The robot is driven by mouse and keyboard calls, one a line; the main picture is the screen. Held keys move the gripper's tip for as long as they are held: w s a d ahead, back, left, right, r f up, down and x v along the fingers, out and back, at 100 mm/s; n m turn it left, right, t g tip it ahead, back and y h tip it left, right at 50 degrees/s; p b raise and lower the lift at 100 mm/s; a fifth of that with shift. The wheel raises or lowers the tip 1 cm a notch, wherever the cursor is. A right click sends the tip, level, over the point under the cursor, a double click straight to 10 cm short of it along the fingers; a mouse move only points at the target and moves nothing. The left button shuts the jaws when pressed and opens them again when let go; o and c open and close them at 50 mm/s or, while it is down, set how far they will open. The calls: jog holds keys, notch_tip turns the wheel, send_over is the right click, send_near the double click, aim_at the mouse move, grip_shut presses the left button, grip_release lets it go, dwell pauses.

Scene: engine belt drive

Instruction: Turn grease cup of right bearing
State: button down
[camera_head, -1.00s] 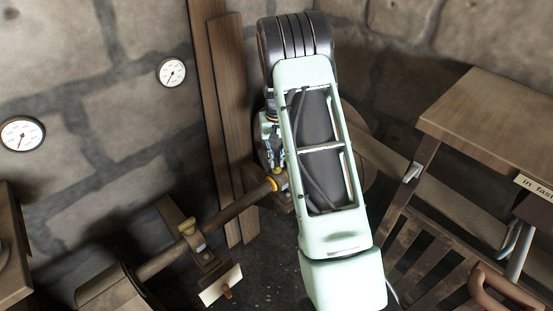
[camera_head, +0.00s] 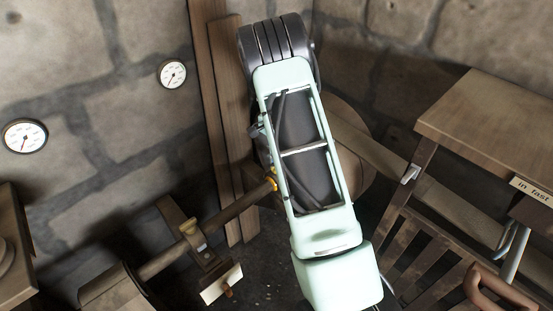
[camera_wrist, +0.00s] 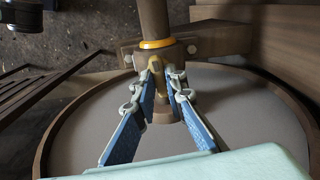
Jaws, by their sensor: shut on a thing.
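In the wrist view my gripper (camera_wrist: 164,80) has its two blue-padded fingers around the brass grease cup (camera_wrist: 156,70) of the right bearing (camera_wrist: 206,42). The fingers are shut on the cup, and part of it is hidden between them. The cup stands at the bearing block, close to a yellow ring (camera_wrist: 155,43) on the shaft (camera_wrist: 154,18). In the head view my arm covers the right bearing, the cup and nearly all of my gripper. The yellow ring (camera_head: 271,180) shows there just left of my arm.
The left bearing (camera_head: 211,258) carries the shaft farther left, with a brass cup (camera_head: 188,227) on top. A wooden table (camera_head: 490,110) stands right. Two gauges (camera_head: 172,74) hang on the stone wall.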

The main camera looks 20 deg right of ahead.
jog(key=shift+m, duration=0.6)
jog(key=c, duration=2)
grip_release()
jog(key=shift+o, duration=0.2)
notch_tip(320, 180, up, 12)
jog(key=shift+r, duration=0.1)
